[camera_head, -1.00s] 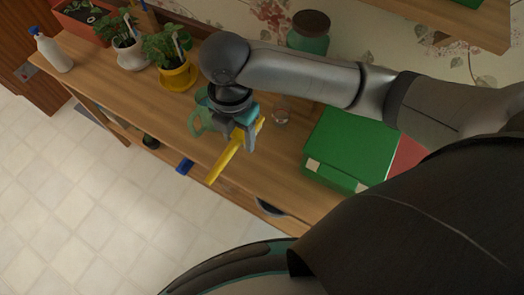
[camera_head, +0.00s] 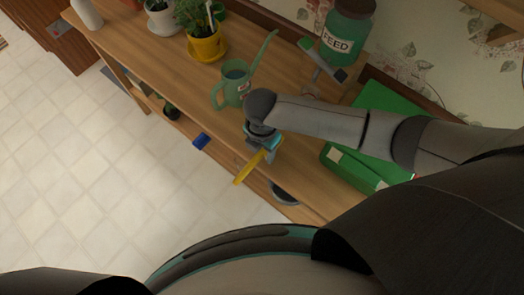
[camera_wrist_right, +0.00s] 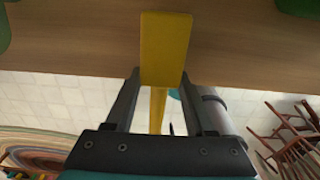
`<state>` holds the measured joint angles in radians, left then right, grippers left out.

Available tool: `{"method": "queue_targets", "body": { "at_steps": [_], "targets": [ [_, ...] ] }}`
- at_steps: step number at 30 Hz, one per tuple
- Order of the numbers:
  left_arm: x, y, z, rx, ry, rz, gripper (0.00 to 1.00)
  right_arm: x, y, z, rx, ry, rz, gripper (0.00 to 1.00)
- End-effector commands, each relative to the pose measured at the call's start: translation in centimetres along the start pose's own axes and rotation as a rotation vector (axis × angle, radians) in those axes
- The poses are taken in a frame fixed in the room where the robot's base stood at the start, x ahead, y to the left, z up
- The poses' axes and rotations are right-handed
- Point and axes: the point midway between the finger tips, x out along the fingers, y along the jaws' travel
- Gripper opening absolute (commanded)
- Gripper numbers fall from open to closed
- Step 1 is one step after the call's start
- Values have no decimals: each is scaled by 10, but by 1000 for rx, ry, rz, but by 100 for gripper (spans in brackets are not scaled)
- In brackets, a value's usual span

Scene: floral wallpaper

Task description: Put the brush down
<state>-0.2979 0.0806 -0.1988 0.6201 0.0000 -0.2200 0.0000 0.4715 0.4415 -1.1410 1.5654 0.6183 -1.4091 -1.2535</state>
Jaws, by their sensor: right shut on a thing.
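A yellow brush (camera_head: 249,167) is held in my right gripper (camera_head: 262,155) near the front edge of the wooden table (camera_head: 170,85). In the right wrist view the brush's yellow body (camera_wrist_right: 165,50) stands between the two fingers of the right gripper (camera_wrist_right: 160,85), which is shut on it. Its far end overlaps the table surface in that view; I cannot tell whether it touches. Whether the brush has bristles is not visible. My left gripper is not in view.
A green watering can (camera_head: 233,88), a yellow plant pot (camera_head: 207,48) and a green feed jar (camera_head: 346,38) stand on the table. A green box (camera_head: 352,168) is right of the gripper. A blue object (camera_head: 201,141) shows below the table's front edge.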

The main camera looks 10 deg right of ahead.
Motion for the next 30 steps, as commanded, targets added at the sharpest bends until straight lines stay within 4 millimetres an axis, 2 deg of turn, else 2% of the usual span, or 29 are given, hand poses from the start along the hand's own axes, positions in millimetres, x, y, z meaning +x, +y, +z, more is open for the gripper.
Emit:
{"method": "queue_targets", "body": {
  "at_steps": [3, 14, 15, 22, 30],
  "targets": [
    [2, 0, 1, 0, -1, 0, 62, 9, 0, 0, -1, 0, 0, 0],
    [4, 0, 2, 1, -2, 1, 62, 12, 0, 0, -1, 0, 1, 0],
    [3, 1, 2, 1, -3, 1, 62, 12, 0, 0, -2, 0, 1, 58],
    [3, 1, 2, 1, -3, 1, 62, 12, 0, 0, -1, 0, 1, 84],
    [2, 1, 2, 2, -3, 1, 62, 10, 0, 0, -1, 0, 1, 84]
  ]
}}
